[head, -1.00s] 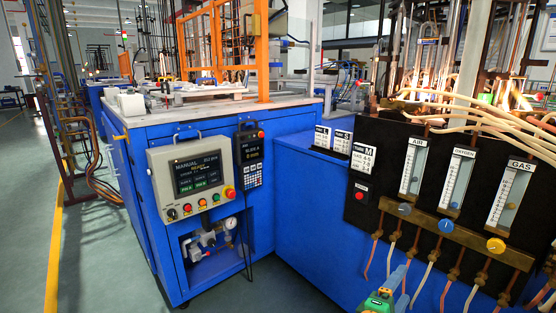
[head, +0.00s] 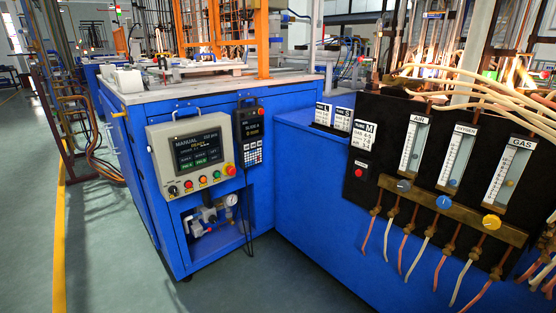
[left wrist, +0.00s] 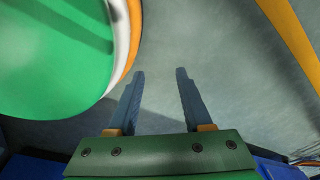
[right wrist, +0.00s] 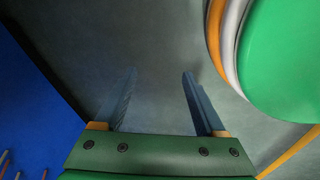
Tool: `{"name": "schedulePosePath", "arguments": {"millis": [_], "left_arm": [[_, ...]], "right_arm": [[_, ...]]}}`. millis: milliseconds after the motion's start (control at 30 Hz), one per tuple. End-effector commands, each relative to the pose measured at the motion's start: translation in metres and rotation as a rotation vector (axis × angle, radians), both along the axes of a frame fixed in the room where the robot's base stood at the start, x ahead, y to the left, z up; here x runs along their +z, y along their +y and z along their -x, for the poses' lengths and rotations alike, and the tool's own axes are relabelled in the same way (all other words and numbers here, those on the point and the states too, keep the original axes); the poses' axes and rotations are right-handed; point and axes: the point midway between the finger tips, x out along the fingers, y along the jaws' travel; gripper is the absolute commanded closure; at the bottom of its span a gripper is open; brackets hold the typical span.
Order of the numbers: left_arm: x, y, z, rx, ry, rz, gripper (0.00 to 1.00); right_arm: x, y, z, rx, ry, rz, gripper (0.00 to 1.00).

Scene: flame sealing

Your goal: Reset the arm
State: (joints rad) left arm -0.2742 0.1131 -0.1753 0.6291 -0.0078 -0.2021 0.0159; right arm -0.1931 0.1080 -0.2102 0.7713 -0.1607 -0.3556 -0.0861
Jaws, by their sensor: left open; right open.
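My left gripper (left wrist: 160,98) shows in the left wrist view with its two blue fingers apart and nothing between them. Grey floor lies beyond the fingertips. My right gripper (right wrist: 158,98) shows in the right wrist view, also with its fingers apart and empty, over grey floor. Neither gripper shows in the head view now. A green, white and orange rounded part of my own body fills the upper left of the left wrist view and the upper right of the right wrist view.
A blue machine cabinet (head: 140,220) carries a control panel (head: 192,160) and a handheld pendant (head: 249,138). At right, a black panel holds flow meters, with valve knobs (head: 446,202) and hoses below. Flames (head: 515,75) burn behind. Open floor (head: 110,250) lies at left.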

Motion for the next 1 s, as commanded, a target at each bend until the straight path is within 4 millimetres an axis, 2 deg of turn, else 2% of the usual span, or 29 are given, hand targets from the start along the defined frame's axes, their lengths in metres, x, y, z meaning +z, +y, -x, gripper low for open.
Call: {"name": "schedulePosePath", "arguments": {"millis": [33,133,200,367,500,633,733,1000], "left_arm": [[0.0,0.0,0.0,0.0,0.0,0.0,0.5],[0.0,0.0,0.0,0.0,0.001,0.0,0.5],[0.048,0.0,0.001,-0.001,0.002,-0.001,0.5],[0.117,-0.003,0.006,-0.006,0.013,0.004,0.5],[0.184,-0.009,0.016,-0.012,0.035,0.012,0.5],[0.235,-0.015,0.024,-0.018,0.053,0.021,0.5],[0.249,-0.024,0.026,-0.021,0.058,0.034,0.5],[0.242,-0.028,0.027,-0.025,0.06,0.041,0.5]], "right_arm": [[-0.007,-0.002,0.029,-0.082,0.034,-0.031,0.28],[-0.017,-0.006,0.083,-0.271,0.082,-0.084,0.28],[0.032,-0.003,0.081,-0.272,0.078,-0.091,0.28],[0.1,0.003,0.086,-0.262,0.093,-0.096,0.28],[0.168,0.009,0.092,-0.255,0.109,-0.103,0.28],[0.218,0.015,0.098,-0.249,0.122,-0.109,0.28],[0.233,0.017,0.1,-0.245,0.128,-0.111,0.28],[0.226,0.018,0.101,-0.243,0.13,-0.112,0.28]]}}
